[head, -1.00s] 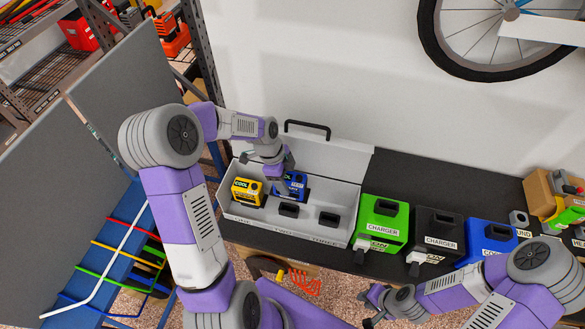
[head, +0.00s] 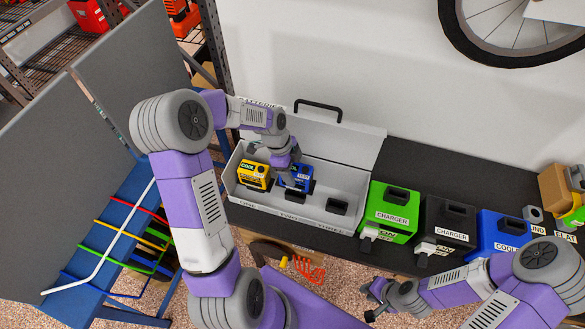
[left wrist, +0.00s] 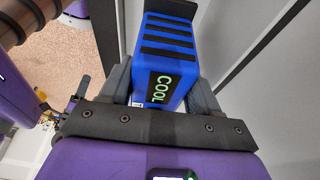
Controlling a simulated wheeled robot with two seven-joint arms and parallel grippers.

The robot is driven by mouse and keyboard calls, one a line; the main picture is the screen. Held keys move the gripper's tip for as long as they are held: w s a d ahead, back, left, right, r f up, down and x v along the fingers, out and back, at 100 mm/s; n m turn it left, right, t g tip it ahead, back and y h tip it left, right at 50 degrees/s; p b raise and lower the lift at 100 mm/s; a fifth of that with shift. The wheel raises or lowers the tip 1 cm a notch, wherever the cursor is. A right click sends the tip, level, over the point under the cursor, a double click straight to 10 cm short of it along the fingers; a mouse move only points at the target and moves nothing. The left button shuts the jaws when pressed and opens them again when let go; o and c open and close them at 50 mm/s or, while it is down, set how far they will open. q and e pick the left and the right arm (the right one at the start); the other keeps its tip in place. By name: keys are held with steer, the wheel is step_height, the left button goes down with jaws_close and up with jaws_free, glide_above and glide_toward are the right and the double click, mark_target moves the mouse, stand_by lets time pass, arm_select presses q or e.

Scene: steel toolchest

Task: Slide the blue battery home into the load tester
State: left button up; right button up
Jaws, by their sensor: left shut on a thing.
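The blue battery (head: 299,181) is in the open grey case, just behind a dark slot near its middle, beside the yellow battery. My left gripper (head: 287,160) reaches down from above and is shut on it. In the left wrist view the blue battery (left wrist: 167,55), with black stripes and a green COOL label, sits between the two fingers. I cannot tell whether its base touches the case floor. My right gripper (head: 377,301) is open and empty in front of the bench. I cannot make out which unit is the load tester.
The case (head: 352,185) also holds the yellow battery (head: 254,175) and dark slots. Right of it stand a green charger (head: 390,207), a black charger (head: 449,224) and a blue unit (head: 500,228). More labelled items stand at the bench's right end. Black bench top is clear behind the chargers.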

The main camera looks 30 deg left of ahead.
arm_select(q)
steer(key=shift+f+b, duration=0.4)
steer(key=shift+f, duration=0.4)
steer(key=shift+f+b, duration=1.9)
steer(key=shift+f, duration=0.35)
stand_by(1.0)
steer(key=o, duration=1.6)
steer(key=p+v, duration=0.1)
steer(key=v, duration=0.6)
steer(key=shift+a+r, duration=0.15)
steer(key=shift+r, duration=0.15)
